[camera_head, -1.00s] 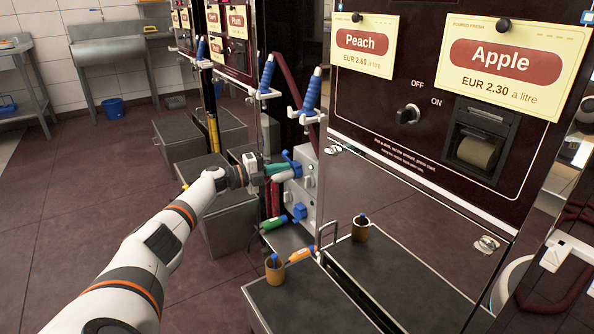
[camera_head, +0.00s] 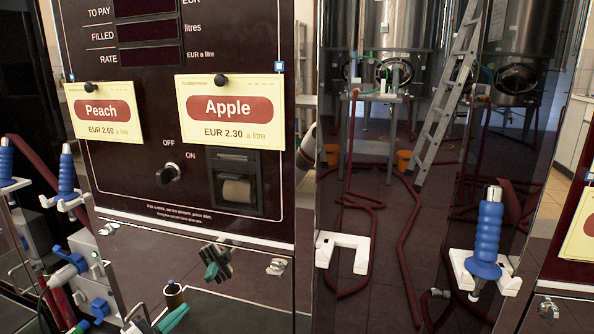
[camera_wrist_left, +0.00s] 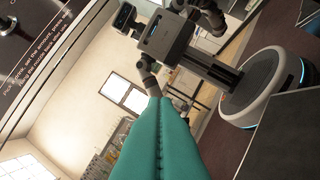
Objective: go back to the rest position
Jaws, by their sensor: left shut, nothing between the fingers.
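My left gripper (camera_head: 182,309) is low in the head view, in front of the lower panel of the Apple dispenser. Its two teal fingers are closed against each other, with nothing between them. In the left wrist view the shut fingers (camera_wrist_left: 156,104) point up the picture, with a straight seam between them. Most of my left arm is outside the head view. A dark shape with a teal tip on the glossy lower panel looks like the gripper's reflection. My right gripper is in neither current view.
Blue nozzles (camera_head: 67,175) hang at the left. Right of the dispenser are an empty white holder (camera_head: 343,253) and another blue nozzle (camera_head: 487,240). Tanks and a ladder show behind.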

